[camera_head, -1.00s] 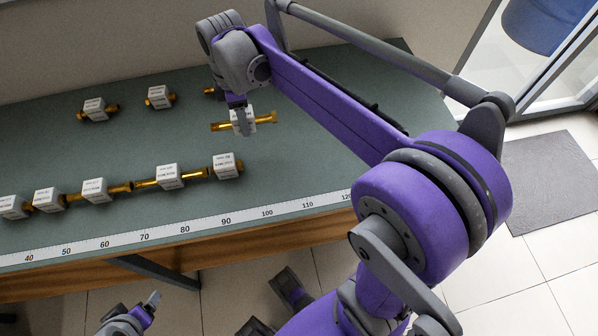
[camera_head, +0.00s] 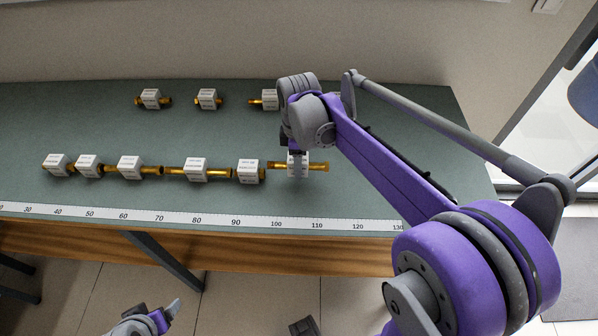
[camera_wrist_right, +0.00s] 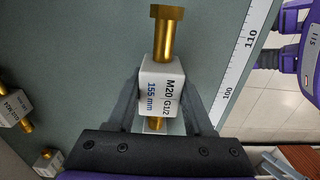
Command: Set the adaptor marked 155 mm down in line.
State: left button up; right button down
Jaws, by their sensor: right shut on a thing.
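My right gripper (camera_head: 298,172) is shut on the adaptor marked 155 mm (camera_head: 318,166), a white labelled block with brass ends. In the right wrist view its label reads M20, G1/2 and 155 mm (camera_wrist_right: 160,88), and the block sits between both fingers. In the head view it lies level at the right end of the front row, just right of the last adaptor (camera_head: 249,170), and lines up with it. I cannot tell whether the ends touch or whether it rests on the table. My left gripper (camera_head: 165,316) shows low in the head view, empty, its opening unclear.
The front row holds several adaptors, with white blocks (camera_head: 130,167) and brass ends. Three others stand behind, at left (camera_head: 151,98), middle (camera_head: 206,99) and right (camera_head: 264,99). A ruler strip (camera_head: 180,218) runs along the green table's (camera_head: 90,120) front edge. The table right of the held adaptor is clear.

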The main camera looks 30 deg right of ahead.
jog(key=shift+f, duration=1.8)
jog(key=shift+f+b, duration=0.2)
jog(key=shift+b, duration=0.1)
jog(key=shift+c, duration=1.4)
grip_release()
jog(key=shift+r, duration=0.1)
jog(key=shift+r, duration=0.15)
notch_tip(320, 180, up, 12)
jog(key=shift+p, duration=0.7)
jog(key=shift+s, duration=0.1)
